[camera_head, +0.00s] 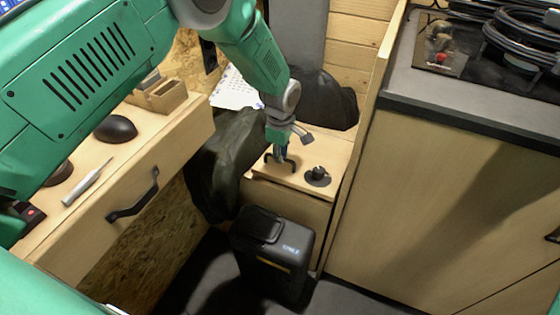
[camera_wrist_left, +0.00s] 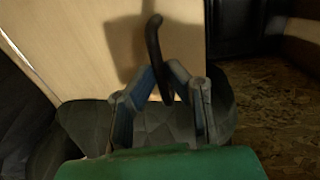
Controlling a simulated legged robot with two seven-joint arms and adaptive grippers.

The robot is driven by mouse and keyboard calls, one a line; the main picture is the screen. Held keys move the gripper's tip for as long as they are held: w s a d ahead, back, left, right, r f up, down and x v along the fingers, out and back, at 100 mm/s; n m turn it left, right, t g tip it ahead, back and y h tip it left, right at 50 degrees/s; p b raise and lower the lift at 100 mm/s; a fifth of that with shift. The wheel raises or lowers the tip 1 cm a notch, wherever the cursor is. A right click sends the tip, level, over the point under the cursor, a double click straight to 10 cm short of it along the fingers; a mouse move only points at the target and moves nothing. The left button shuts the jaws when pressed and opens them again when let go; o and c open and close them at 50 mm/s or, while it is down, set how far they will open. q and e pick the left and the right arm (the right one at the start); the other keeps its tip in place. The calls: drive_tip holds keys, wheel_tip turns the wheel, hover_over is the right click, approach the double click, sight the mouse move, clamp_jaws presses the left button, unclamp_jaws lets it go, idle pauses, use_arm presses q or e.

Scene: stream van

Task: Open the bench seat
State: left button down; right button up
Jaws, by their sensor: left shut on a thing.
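The bench seat is a light wooden box with a pale wooden lid (camera_head: 328,149) between the drawer unit and the counter. A black handle (camera_head: 268,157) stands on the lid's left part. It also shows in the left wrist view (camera_wrist_left: 154,40) as a dark curved bar against the wood. My left gripper (camera_head: 282,157) reaches down from above and is shut on this handle; its two fingers (camera_wrist_left: 160,83) meet at the bar in the left wrist view. The lid looks about level; I cannot tell whether there is a gap under it. My right gripper is not in view.
A round black fitting (camera_head: 317,175) sits on the lid right of the handle. Dark bags (camera_head: 225,165) crowd the bench's left side and back. A black case (camera_head: 272,255) stands close in front. A wooden counter cabinet (camera_head: 450,190) borders the right, a drawer (camera_head: 135,200) the left.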

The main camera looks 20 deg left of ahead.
use_arm(q)
drive_tip(key=w+r+p, duration=0.1)
drive_tip(key=w+r, duration=0.5)
drive_tip(key=r, duration=0.3)
drive_tip(key=shift+w+d+r+g, duration=0.2)
drive_tip(key=shift+d+r+g, duration=0.1)
drive_tip(key=shift+g, duration=0.1)
